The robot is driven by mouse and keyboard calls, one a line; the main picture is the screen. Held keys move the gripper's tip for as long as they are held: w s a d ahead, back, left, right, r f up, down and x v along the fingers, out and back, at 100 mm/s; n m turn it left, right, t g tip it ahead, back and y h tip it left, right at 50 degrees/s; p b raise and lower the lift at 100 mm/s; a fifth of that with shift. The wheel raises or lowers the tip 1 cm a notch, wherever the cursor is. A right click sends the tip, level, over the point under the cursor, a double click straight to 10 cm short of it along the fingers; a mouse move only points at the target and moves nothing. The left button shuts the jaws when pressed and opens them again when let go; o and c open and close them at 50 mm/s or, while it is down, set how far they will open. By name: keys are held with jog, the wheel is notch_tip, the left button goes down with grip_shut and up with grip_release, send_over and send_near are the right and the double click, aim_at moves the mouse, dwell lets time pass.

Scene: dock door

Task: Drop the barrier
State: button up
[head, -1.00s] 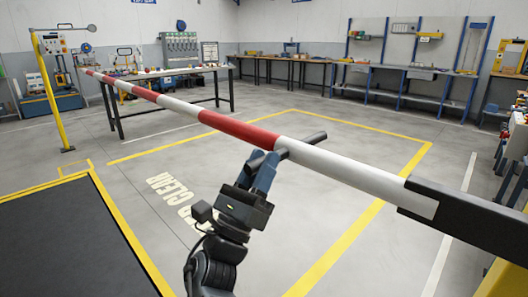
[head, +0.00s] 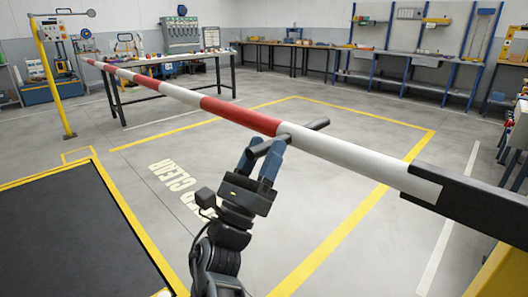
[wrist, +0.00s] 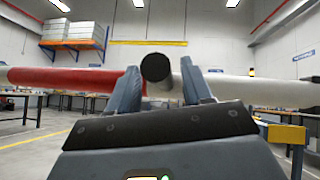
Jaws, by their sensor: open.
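The barrier is a long red-and-white boom (head: 235,112) running from a dark arm section (head: 470,195) at the right to the far left. It looks close to level in the wrist view (wrist: 60,78). A dark round handle bar (head: 315,124) crosses it near the middle. My gripper (head: 263,148) is at the near part of this bar, on the near side of the boom. In the wrist view my gripper's fingers (wrist: 162,85) stand apart, with the bar's round end (wrist: 156,67) between them. I cannot tell whether either finger touches the bar.
A yellow post (head: 54,85) stands at the far left near the boom's tip. A dark mat (head: 70,235) with yellow edging lies at the lower left. A workbench (head: 165,70) stands behind the boom. The yellow-outlined floor (head: 330,160) under the boom is clear.

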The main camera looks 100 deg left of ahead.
jog(key=v, duration=0.7)
jog(key=shift+d+f, duration=0.3)
